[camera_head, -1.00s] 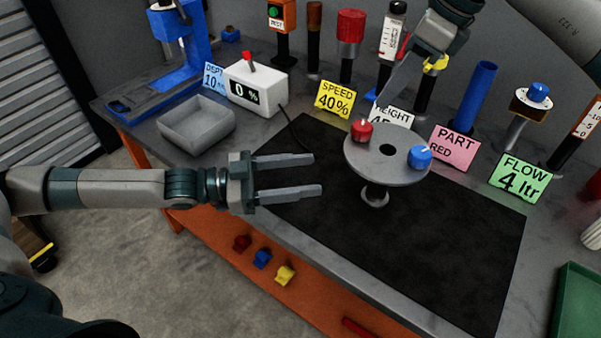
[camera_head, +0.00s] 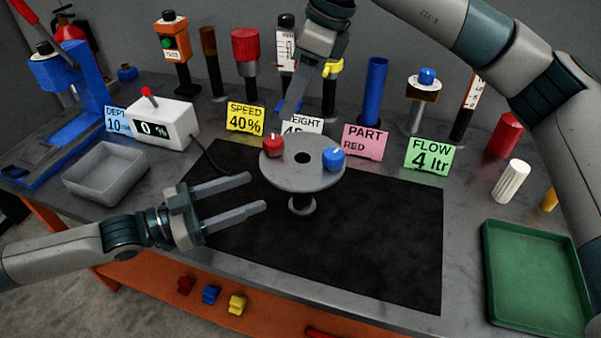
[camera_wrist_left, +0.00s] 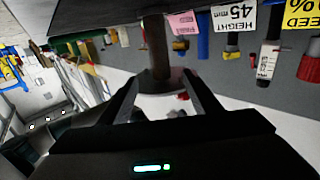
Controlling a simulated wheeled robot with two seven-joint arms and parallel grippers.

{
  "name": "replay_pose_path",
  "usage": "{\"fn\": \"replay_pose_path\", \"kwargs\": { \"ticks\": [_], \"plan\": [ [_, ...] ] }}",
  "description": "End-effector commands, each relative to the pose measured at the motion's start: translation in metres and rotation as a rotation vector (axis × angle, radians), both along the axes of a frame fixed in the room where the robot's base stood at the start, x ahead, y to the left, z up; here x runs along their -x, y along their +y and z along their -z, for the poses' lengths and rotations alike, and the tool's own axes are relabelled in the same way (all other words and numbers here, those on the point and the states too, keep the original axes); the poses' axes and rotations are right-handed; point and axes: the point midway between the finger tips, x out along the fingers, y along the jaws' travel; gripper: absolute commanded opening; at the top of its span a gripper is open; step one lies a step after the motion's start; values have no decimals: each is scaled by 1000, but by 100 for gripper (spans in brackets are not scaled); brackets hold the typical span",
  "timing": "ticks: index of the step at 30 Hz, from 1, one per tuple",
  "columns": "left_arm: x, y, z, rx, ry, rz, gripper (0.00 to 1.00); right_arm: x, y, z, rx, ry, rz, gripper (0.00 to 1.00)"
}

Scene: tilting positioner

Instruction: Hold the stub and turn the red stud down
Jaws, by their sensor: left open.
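A grey round disc (camera_head: 280,178) with a dark centre hole stands on a short post over the black mat. A red stud (camera_head: 272,145) sits upright on its left side, a blue stud (camera_head: 333,159) on its right. A grey stub (camera_head: 302,203) shows below the disc. My left gripper (camera_head: 258,192) is open and empty, pointing at the stub from the left, still apart from it. In the upside-down left wrist view, a dark post (camera_wrist_left: 156,48) and the disc show between its fingers. My right gripper (camera_head: 290,112) points down behind the red stud; its finger gap is unclear.
A grey tray (camera_head: 105,172) and a white readout box (camera_head: 167,126) stand at left. Sign cards, including the pink one (camera_head: 366,142), line the back. A green tray (camera_head: 535,280) lies at right. The black mat (camera_head: 380,240) is clear in front of the disc.

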Motion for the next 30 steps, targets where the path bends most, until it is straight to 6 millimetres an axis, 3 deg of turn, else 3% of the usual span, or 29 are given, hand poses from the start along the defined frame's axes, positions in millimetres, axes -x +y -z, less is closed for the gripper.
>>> {"fn": "replay_pose_path", "kwargs": {
  "ticks": [19, 30],
  "plan": [
    [-47, -95, -1, 4, 0, 2, 57, 0, 0, 0, 0, 0, 0, 31],
    [-61, -119, 0, -1, 0, 0, 57, 0, 0, 0, 0, 0, 0, 31]
  ]
}}
